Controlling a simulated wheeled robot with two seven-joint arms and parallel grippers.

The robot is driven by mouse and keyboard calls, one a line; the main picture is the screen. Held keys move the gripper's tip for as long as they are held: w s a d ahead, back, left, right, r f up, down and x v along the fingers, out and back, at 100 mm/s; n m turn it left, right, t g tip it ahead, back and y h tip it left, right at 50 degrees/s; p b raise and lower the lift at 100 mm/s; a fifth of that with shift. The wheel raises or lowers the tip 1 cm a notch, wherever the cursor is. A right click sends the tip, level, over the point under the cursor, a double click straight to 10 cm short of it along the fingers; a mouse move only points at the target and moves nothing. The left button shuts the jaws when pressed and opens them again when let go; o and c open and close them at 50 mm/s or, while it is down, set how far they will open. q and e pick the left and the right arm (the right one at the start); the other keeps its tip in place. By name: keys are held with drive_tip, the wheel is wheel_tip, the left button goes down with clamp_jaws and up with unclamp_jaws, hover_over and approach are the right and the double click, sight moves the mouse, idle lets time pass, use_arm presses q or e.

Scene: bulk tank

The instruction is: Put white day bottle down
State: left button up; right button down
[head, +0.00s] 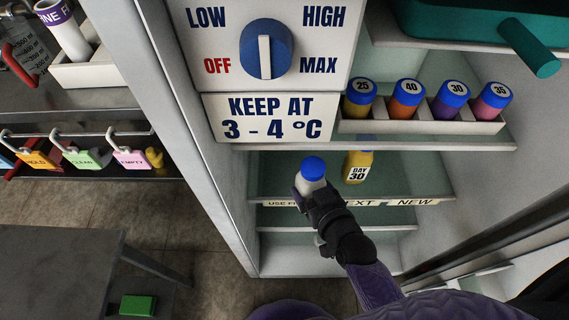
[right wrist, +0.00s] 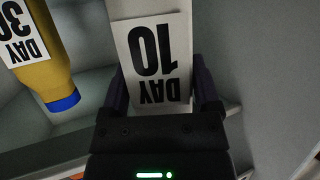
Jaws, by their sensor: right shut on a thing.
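The white day bottle (head: 311,179) has a blue cap and is in my right gripper (head: 310,190). In the right wrist view, the white bottle (right wrist: 154,10) sits between the two fingers, and its label reads DAY 10, upside down in that view. The gripper is shut on it. In the head view the bottle is upright or nearly so, at the left part of the fridge shelf (head: 415,178). I cannot tell whether its base touches the shelf; the base is hidden by the gripper. My left gripper is not in view.
A yellow DAY 30 bottle (head: 357,168) stands on the shelf to the right of the white one, with a gap between. The shelf's right part is bare. Above is a rack (head: 420,126) of several blue-capped bottles. The fridge's left wall (head: 228,190) is close.

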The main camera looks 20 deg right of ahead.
drive_tip(key=b+x, duration=0.6)
drive_tip(key=x, duration=0.4)
drive_tip(key=shift+w+f+b, duration=0.25)
drive_tip(key=shift+f+b, duration=0.05)
drive_tip(key=shift+r+p, duration=0.3)
drive_tip(key=shift+r, duration=0.1)
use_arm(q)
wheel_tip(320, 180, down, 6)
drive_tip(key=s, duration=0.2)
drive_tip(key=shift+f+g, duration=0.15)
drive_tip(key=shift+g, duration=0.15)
use_arm(e)
drive_tip(key=shift+f, duration=0.1)
unclamp_jaws()
drive_tip(key=p+v, duration=0.6)
drive_tip(key=v, duration=0.5)
drive_tip(key=shift+s+r, duration=0.3)
drive_tip(key=shift+s, duration=0.2)
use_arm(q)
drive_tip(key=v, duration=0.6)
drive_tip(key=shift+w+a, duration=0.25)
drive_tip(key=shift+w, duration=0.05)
use_arm(e)
drive_tip(key=shift+f, duration=0.1)
